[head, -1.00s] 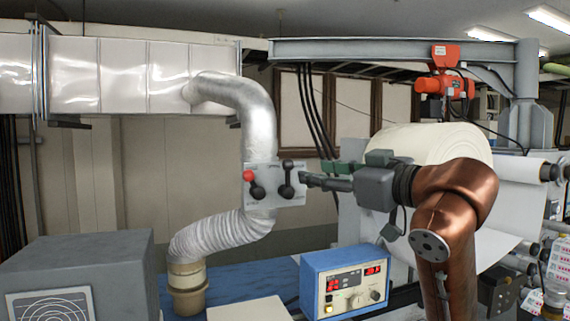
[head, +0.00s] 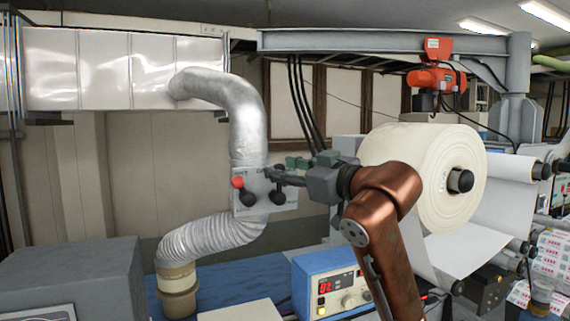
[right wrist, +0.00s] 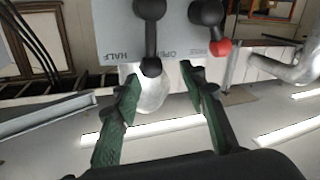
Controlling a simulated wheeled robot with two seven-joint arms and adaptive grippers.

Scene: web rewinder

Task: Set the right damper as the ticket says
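A pale damper plate (head: 291,199) hangs on the silver duct, with two levers on it. The left lever has a red knob (head: 238,182) leaning up and left. The right lever has a black knob (right wrist: 151,67) and stands upright above its pivot (head: 278,197). My right gripper (right wrist: 160,83) is open, with its green fingers apart; the black knob shows between and just beyond the fingertips, with no clear contact. In the head view my right gripper (head: 285,172) reaches the plate's right side from the right. Labels, including HALF, are partly readable in the wrist view. No ticket is recognisable. My left gripper is out of view.
A grey box (head: 75,275) stands at lower left on the blue bench (head: 225,285). A blue control unit (head: 335,285) stands below my right arm. A large paper roll (head: 425,170) is at right. The flexible duct (head: 210,238) runs below the plate.

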